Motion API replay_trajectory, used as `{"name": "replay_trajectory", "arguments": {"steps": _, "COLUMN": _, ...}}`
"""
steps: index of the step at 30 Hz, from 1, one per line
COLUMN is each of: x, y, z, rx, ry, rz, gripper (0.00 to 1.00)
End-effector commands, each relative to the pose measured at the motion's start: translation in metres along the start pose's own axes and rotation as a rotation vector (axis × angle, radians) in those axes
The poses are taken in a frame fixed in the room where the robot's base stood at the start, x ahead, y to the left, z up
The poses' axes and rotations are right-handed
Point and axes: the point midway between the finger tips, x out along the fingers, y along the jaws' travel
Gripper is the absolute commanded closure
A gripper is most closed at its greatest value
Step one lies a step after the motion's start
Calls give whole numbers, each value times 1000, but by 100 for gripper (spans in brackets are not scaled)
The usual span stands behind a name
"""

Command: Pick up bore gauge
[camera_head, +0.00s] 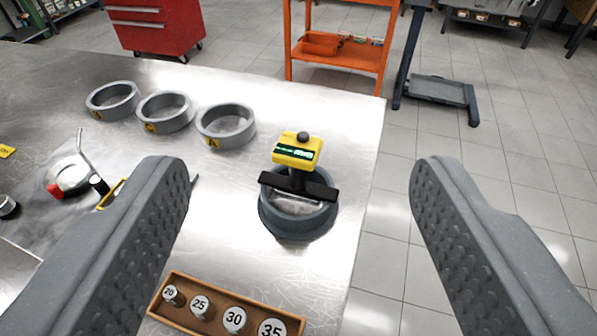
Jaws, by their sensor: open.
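The bore gauge (297,152) has a yellow head with a small green display, a dark knob on top and a black crossbar below. It stands upright on or in a grey ring (297,222) near the right edge of the metal table; its lower end is hidden by the crossbar and ring. My gripper (305,170) is open and empty. Its two grey padded fingers frame the gauge in the picture, one at each side, and appear nearer the camera than the gauge, not touching it.
Several grey rings, including one marked A (226,126), stand at the back left. A brown tray (225,312) of numbered cylinders lies in front. A micrometer-like tool (72,176) lies at left. The table (345,220) ends to the right, with tiled floor beyond.

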Motion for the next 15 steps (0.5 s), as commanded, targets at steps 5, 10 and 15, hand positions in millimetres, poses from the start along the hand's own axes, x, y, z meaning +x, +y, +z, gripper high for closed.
{"name": "replay_trajectory", "arguments": {"steps": 5, "x": 32, "y": -22, "z": 4, "rx": 11, "ry": -44, "rz": 5, "gripper": 20}}
{"name": "replay_trajectory", "arguments": {"steps": 10, "x": 87, "y": -56, "z": 30, "rx": 41, "ry": -120, "rz": 38, "gripper": 20}}
{"name": "replay_trajectory", "arguments": {"steps": 15, "x": 134, "y": -72, "z": 67, "rx": 74, "ry": -174, "rz": 98, "gripper": 20}}
